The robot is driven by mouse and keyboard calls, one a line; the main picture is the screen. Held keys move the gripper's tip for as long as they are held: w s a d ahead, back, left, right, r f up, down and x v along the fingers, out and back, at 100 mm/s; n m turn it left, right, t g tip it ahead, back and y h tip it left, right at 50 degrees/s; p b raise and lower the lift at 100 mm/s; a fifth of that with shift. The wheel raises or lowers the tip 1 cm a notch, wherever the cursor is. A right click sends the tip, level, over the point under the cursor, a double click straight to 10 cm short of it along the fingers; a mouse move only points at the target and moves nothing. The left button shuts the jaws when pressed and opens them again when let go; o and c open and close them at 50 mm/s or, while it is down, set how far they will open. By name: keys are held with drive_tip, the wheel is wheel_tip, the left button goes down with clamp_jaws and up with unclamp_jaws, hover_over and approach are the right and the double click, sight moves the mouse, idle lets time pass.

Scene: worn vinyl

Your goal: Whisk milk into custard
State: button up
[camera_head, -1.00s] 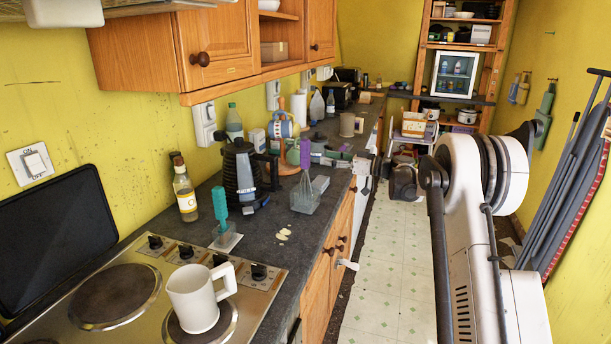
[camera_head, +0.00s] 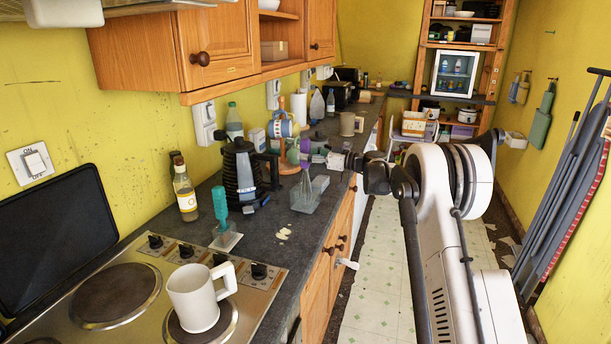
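A white jug (camera_head: 196,300) stands on the front right hob ring; its contents are hidden.
A teal-handled utensil (camera_head: 220,205) stands near the counter's front, left of the whisk. A black kettle-like appliance (camera_head: 240,172) stands behind it. Pale scraps (camera_head: 284,234) lie on the counter. Wooden cupboards (camera_head: 178,50) overhang the counter. The floor (camera_head: 375,290) is open beside it.

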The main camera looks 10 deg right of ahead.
sight(307, 139)
drive_tip(key=shift+c, duration=0.4)
clamp_jaws()
wheel_tip(307, 139, up, 9)
drive_tip(key=p, duration=0.2)
drive_tip(key=shift+p, duration=0.4)
